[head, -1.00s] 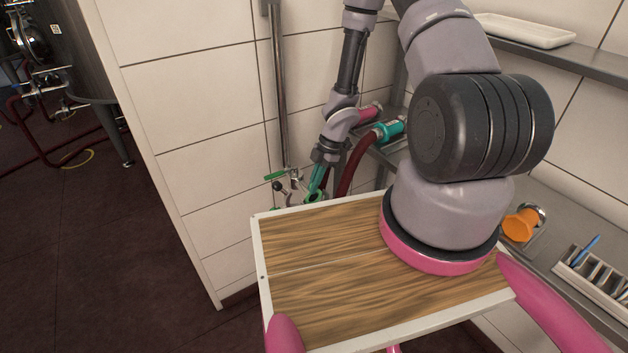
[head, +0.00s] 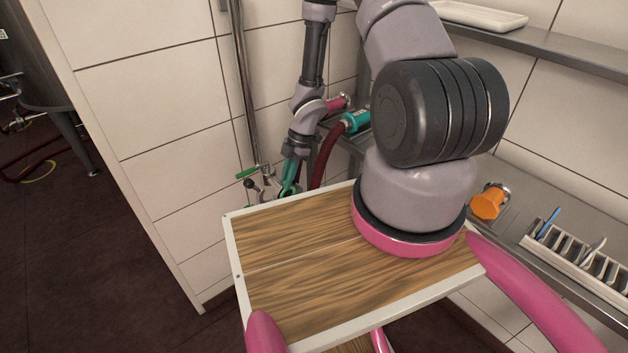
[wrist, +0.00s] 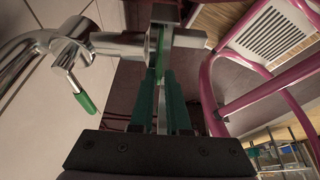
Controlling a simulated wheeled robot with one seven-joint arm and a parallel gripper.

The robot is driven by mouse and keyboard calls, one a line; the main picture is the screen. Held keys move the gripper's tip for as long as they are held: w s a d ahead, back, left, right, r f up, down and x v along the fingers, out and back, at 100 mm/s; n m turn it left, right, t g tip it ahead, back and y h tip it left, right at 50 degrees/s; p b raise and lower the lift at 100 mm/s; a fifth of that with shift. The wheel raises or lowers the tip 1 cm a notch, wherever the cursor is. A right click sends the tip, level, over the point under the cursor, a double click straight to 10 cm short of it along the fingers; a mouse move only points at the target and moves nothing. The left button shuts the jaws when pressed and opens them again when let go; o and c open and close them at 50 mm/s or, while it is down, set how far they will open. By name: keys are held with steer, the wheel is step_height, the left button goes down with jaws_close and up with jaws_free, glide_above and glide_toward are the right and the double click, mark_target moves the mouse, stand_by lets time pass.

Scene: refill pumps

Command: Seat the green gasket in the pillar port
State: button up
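My gripper (wrist: 160,72) is at the wall pipework, its teal fingers close together around a thin green edge. That edge looks like the green gasket (wrist: 159,48), seen nearly edge-on. It stands right beside the flanged end of a metal pipe port (wrist: 120,43) in the wrist view. I cannot tell whether gasket and port touch. More metal shows just right of the gasket, partly behind the fingers. In the head view my gripper (head: 290,178) is small, low by the wall, and the gasket cannot be made out there.
A green-handled valve (wrist: 84,101) hangs left of the port; a green handle (head: 247,172) also shows in the head view. A vertical pipe (head: 241,80) runs up the wall. A teal-ended hose (head: 355,121), orange fitting (head: 487,204) and slotted rack (head: 575,255) are to the right.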

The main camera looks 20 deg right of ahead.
step_height(320, 180, up, 9)
steer(key=w+d+r+m+t+h, duration=0.4)
steer(key=w+d+r+m, duration=0.5)
steer(key=m, duration=1.2)
steer(key=shift+w+d+r+t, duration=0.15)
steer(key=shift+w+r+t, duration=0.2)
steer(key=shift+t, duration=0.65)
